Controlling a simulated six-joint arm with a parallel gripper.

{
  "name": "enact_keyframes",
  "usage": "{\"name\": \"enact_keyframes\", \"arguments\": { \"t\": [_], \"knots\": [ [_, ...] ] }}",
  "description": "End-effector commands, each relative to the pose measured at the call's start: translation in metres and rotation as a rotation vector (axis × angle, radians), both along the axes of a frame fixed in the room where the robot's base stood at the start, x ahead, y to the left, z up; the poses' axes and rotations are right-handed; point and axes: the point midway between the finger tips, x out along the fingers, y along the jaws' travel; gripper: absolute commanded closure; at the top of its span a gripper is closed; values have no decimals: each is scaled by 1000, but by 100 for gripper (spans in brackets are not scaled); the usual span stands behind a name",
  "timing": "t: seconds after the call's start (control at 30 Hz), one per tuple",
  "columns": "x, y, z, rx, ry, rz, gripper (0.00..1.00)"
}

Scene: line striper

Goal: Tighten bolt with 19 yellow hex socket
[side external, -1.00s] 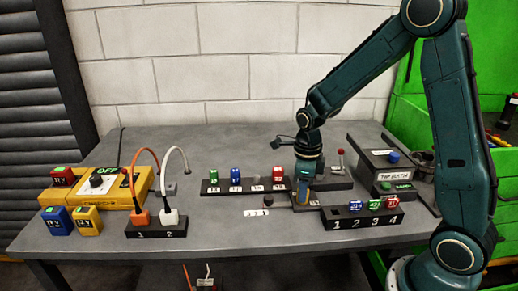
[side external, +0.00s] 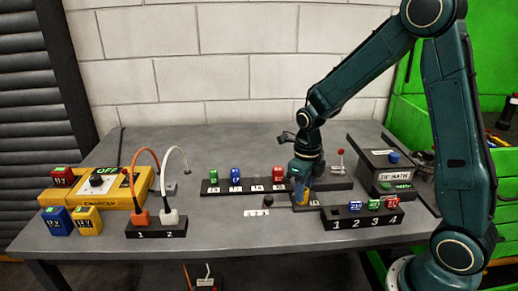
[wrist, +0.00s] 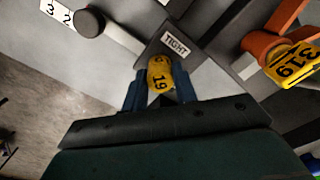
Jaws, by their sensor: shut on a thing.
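My gripper (side external: 301,187) is low over the table beside the back socket rack, its fingers pointing down. In the wrist view, the blue fingers of my gripper (wrist: 158,92) are shut on a yellow socket (wrist: 159,74) marked 19. The yellow socket (side external: 301,194) shows only partly between the fingers in the side view. A plate with a TIGHT label (wrist: 176,47) lies just beyond the socket in the wrist view. The bolt is hidden, so I cannot tell whether the socket sits on it.
The back rack (side external: 222,190) holds green, blue and red sockets. The numbered front rack (side external: 340,222) holds blue, green and red pieces. A dark box (side external: 379,172) with a blue button stands at right. The yellow unit reading OFF (side external: 83,188) is at left. The table's front middle is clear.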

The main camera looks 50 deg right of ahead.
Motion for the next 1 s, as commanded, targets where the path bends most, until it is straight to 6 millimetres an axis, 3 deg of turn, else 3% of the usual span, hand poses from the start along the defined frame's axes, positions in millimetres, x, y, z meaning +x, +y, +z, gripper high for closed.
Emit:
{"name": "enact_keyframes", "arguments": {
  "t": [0.2, 0.47, 0.5, 0.6, 0.8, 0.9, 1.0],
  "knots": [
    [0, 0, -1, 0, 2, -129, 96],
    [-1, 0, -2, 0, 2, -147, 96],
    [-1, 0, -2, 0, 3, -146, 68],
    [-1, 0, -1, 0, 2, -146, 48],
    [0, 0, -1, 0, 1, -145, 47],
    [0, 0, -1, 0, 1, -144, 32],
    [0, 0, -1, 0, 1, -144, 32]
  ]
}}
